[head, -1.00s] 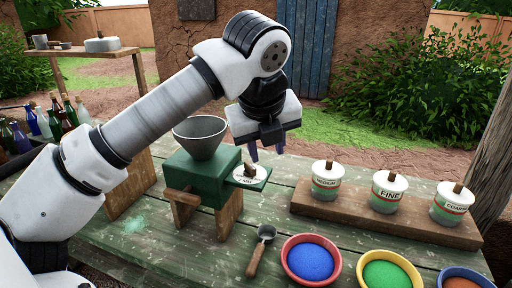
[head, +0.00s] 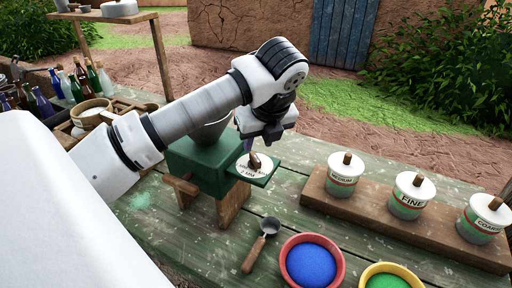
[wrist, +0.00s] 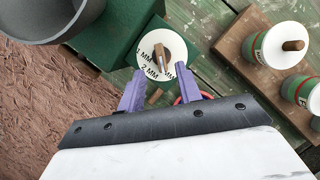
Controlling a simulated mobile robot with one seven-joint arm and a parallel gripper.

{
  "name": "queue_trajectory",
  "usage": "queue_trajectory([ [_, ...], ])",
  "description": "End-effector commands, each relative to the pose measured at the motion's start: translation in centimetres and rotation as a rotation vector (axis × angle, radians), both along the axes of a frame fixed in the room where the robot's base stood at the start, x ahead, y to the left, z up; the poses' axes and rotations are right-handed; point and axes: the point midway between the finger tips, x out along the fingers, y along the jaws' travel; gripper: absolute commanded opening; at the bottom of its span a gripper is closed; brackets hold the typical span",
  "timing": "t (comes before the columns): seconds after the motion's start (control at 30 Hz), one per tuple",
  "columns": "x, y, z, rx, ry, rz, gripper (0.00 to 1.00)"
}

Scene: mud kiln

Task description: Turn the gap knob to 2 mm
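The gap knob is a brown wooden grip (head: 261,163) on a white round dial (head: 249,169), on a green plate at the right side of the green mill (head: 197,166). In the wrist view the knob (wrist: 161,54) lies just beyond my fingertips, and the dial (wrist: 147,46) shows "1 MM", "2 MM" and another partly hidden MM mark. A pale strip runs along the knob; I cannot tell its exact setting. My gripper (wrist: 160,78) is open and empty, its purple fingers apart and short of the knob. In the head view my gripper (head: 257,143) is just above the dial.
A grey hopper (wrist: 52,15) tops the mill, close to my gripper's left. A wooden rack (head: 385,215) with lidded jars stands at right. A scoop (head: 261,243) and bowls of blue (head: 311,264) and green powder sit in front. Bottles stand at far left.

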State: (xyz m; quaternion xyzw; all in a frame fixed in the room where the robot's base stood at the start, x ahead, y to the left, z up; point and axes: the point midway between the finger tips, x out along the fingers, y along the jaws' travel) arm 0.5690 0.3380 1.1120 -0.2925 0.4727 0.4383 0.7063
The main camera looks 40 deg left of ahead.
Motion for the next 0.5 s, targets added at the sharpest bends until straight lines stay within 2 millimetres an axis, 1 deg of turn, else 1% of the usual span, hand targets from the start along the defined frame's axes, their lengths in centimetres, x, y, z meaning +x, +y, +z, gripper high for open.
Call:
queue_trajectory([
  [0.1,0.4,0.8,-2.0,-0.004,0.001,0.000,0.35],
  [0.2,0.6,1.3,-3.5,-0.003,0.001,0.000,0.35],
  [0.33,0.9,1.8,-4.7,-0.002,0.000,-0.001,0.35],
  [0.5,1.0,2.0,-5.5,0.000,0.000,-0.001,0.35],
])
